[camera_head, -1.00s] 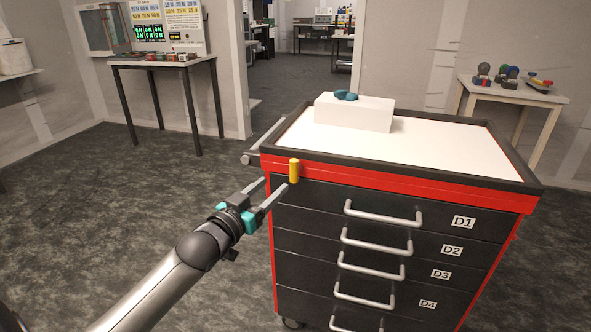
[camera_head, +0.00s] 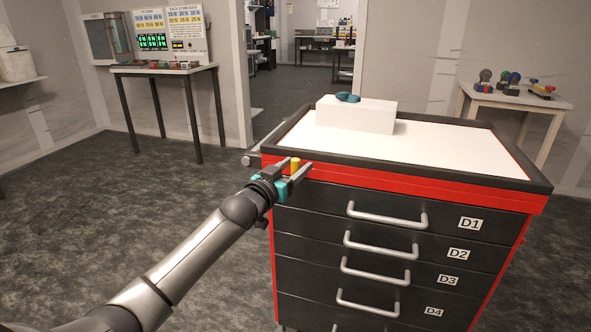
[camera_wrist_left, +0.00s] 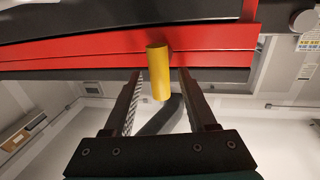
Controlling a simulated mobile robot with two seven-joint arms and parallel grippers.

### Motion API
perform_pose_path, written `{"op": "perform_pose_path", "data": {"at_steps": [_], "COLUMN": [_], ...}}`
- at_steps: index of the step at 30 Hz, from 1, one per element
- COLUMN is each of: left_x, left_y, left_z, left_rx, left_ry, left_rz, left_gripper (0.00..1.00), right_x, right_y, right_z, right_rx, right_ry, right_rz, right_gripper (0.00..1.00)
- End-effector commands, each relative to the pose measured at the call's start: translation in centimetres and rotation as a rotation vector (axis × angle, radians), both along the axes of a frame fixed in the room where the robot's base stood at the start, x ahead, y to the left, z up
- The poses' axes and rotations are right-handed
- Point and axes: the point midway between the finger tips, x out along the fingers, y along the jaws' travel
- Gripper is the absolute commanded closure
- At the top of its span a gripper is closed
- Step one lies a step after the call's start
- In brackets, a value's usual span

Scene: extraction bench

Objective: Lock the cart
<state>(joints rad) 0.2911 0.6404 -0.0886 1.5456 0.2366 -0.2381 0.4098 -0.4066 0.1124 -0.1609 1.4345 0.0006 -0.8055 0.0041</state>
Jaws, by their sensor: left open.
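The cart (camera_head: 409,203) is a black drawer cabinet with red trim and a white top. A yellow peg-like lever (camera_head: 295,165) sticks out at the upper left of its front, on the red band. My left gripper (camera_head: 294,168) is open at this lever, with its fingers on either side of it. In the left wrist view the yellow lever (camera_wrist_left: 158,72) stands between the two open fingers (camera_wrist_left: 160,95), apart from both. The lever's base meets the red band (camera_wrist_left: 205,42). My right gripper is not in view.
A white box (camera_head: 355,115) with a teal object (camera_head: 347,97) on it stands on the cart top. Drawer handles (camera_head: 388,215) protrude from the front. A side table (camera_head: 513,98) is at the right and a desk with panels (camera_head: 165,68) at the back left. The floor at left is clear.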

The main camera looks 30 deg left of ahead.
Motion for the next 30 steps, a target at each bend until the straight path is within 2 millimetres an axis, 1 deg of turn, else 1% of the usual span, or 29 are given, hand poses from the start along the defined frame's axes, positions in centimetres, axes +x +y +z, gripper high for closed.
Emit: {"op": "perform_pose_path", "data": {"at_steps": [4, 12, 13, 27, 28, 30], "left_x": [0.45, 0.51, 0.50, 0.48, 0.48, 0.48], "left_y": [0.05, 0.05, 0.05, 0.04, 0.04, 0.04], "left_z": [0.04, 0.07, 0.06, 0.05, 0.05, 0.04], "left_rx": [0.001, 0.001, 0.001, 0.001, 0.001, 0.001], "left_ry": [-0.001, -0.001, -0.001, 0.000, 0.000, 0.000], "left_rz": [0.000, 0.000, 0.000, 0.000, 0.000, 0.000], "left_gripper": [0.43, 0.43, 0.44, 0.97, 1.00, 1.00], "right_x": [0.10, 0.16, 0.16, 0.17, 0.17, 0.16], "right_y": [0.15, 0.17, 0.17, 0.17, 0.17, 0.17], "right_z": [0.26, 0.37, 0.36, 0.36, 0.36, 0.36], "right_rx": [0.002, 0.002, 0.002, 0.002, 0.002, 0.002], "right_ry": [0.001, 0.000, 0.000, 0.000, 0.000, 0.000], "right_rz": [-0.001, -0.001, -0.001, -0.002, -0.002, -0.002], "right_gripper": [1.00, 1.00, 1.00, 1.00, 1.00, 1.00]}}
